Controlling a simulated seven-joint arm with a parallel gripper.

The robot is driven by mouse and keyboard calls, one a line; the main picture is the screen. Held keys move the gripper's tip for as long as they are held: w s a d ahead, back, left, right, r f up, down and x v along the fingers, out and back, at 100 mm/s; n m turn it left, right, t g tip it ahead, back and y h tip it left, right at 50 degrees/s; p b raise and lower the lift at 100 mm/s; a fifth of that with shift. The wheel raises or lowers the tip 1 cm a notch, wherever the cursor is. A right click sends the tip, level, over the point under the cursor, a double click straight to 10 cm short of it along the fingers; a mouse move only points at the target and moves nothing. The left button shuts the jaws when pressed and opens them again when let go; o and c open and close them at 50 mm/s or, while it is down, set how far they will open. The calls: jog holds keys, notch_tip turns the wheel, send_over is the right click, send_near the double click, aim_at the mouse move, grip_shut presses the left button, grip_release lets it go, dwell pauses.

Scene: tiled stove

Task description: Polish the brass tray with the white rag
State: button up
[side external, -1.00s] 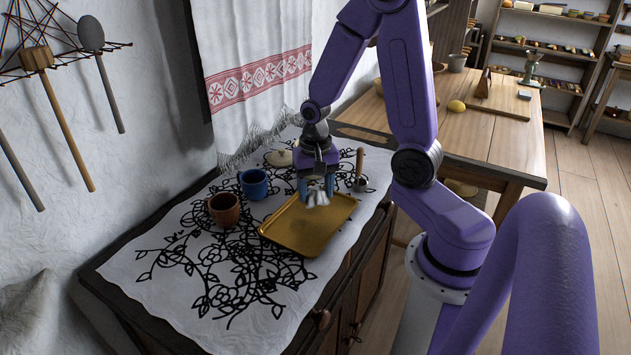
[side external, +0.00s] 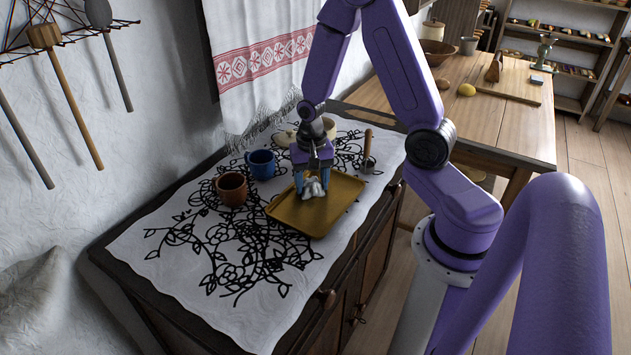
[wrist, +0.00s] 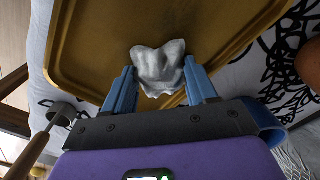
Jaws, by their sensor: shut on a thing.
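The brass tray (side external: 338,203) lies flat on the patterned cloth, its raised rim showing. The white rag (side external: 313,189) is a small crumpled bundle against the tray's upper-left part and seems to touch its surface. My gripper (side external: 312,180) points down over the tray with blue fingers, shut on the rag. In the wrist view, the rag (wrist: 160,66) bulges out between the two fingertips (wrist: 160,82), over the tray's floor (wrist: 95,38). The tray under the rag is hidden.
A blue mug (side external: 261,165) and a brown mug (side external: 231,190) stand left of the tray. The cloth (side external: 190,260) is bare at the front left.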

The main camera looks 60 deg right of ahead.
aim_at(323, 185)
jog(key=shift+s, duration=1.65)
jog(key=shift+a, duration=1.2)
jog(key=shift+w+d, duration=0.15)
jog(key=shift+w, duration=1.75)
jog(key=shift+s, duration=1.65)
jog(key=shift+s+a, duration=0.25)
jog(key=shift+w+a, duration=0.1)
jog(key=shift+a, duration=0.7)
jog(key=shift+w+a, duration=0.15)
jog(key=shift+w, duration=1.7)
jog(key=shift+s, duration=1.75)
notch_tip(323, 185, up, 8)
jog(key=shift+r, duration=0.15)
jog(key=shift+s, duration=0.1)
